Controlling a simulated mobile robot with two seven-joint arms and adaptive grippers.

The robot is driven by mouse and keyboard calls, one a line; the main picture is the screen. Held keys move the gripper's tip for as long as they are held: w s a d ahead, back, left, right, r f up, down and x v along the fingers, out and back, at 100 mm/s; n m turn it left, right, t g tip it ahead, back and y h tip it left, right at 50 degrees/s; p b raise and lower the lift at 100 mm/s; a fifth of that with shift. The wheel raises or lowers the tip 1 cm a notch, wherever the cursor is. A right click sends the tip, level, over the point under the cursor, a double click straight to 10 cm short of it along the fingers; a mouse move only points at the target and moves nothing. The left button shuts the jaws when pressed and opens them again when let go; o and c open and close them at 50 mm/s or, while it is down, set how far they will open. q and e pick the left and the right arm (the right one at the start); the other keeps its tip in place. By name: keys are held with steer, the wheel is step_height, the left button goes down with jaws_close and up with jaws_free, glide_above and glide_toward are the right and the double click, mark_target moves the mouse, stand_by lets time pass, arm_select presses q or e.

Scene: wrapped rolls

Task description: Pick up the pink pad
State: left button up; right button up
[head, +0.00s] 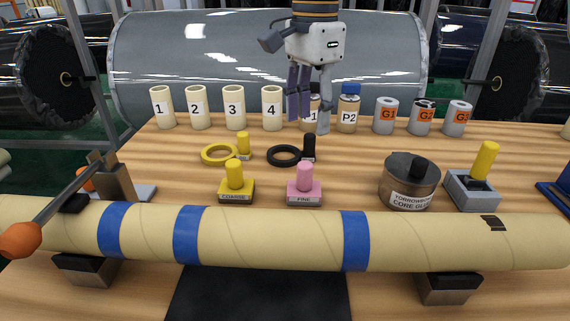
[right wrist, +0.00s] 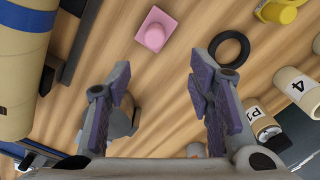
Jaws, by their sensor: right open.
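The pink pad (head: 304,187) is a square block with an upright peg and a label reading FINE. It stands on the wooden table behind the long cardboard tube, and also shows at the top of the right wrist view (right wrist: 154,32). My right gripper (head: 309,122) hangs above the back of the table, fingers down, in front of the P1 bottle and partly hiding it. Its fingers are spread and empty; the pad lies beyond the fingertips (right wrist: 158,85) in the wrist view, apart from them. My left gripper is not in view.
A yellow COARSE pad (head: 236,184) stands left of the pink pad. A black ring (head: 285,156) lies behind it. The core glue pot (head: 409,182) stands to the right. The cardboard tube (head: 280,240) with blue bands runs across the front. Numbered cups line the back.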

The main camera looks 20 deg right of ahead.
mark_target(306, 164)
steer(key=f, duration=0.1)
steer(key=s+f, duration=0.1)
steer(key=f, duration=0.3)
steer(key=shift+s, duration=0.3)
steer(key=f, duration=0.3)
steer(key=a+f, duration=0.1)
steer(key=f, duration=0.1)
steer(key=shift+w+f, duration=0.25)
steer(key=shift+d+f, duration=0.1)
steer(key=shift+f, duration=0.4)
steer(key=shift+w, duration=0.1)
jaws_close()
